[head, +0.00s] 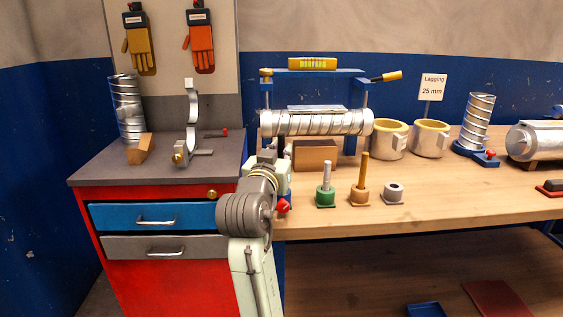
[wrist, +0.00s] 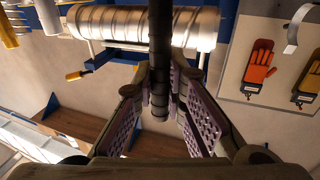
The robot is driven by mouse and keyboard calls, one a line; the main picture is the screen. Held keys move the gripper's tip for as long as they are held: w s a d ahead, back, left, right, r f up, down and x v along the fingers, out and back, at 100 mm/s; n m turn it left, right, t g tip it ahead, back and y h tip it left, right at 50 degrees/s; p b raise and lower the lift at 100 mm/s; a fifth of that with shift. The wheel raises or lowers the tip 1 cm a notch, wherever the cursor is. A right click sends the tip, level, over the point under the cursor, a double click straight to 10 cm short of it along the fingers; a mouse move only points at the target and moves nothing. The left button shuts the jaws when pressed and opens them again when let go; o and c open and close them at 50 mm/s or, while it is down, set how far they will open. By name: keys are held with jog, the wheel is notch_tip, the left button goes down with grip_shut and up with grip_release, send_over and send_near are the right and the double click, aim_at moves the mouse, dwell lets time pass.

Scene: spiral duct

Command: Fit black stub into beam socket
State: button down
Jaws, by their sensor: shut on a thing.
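In the wrist view a dark, ribbed rod, which I take to be the black stub (wrist: 160,35), stands between the fingers of my gripper (wrist: 160,75). The gripper is shut on it, and the stub reaches past the fingertips, in front of the silver spiral duct (wrist: 108,22). In the head view the blue beam (head: 345,73) runs above the duct (head: 318,123). I cannot make out the beam's socket in either view.
A yellow level (head: 312,64) sits on the beam. A yellow-tipped handle (head: 386,77) sticks out at its right. A cardboard-coloured block (head: 315,155) is under the duct.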

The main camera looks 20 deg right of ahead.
jog(key=c, duration=2)
grip_release()
jog(key=shift+w+d+f, duration=0.1)
jog(key=shift+w+f, duration=0.05)
jog(key=shift+f, duration=0.35)
jog(key=shift+w+d+f, duration=0.1)
jog(key=shift+w+f, duration=0.05)
jog(key=shift+f, duration=0.3)
jog(key=shift+c, duration=0.2)
jog(key=shift+o, duration=0.7)
jog(key=shift+w+f, duration=0.15)
jog(key=shift+o, duration=1.3)
jog(key=shift+r, duration=0.35)
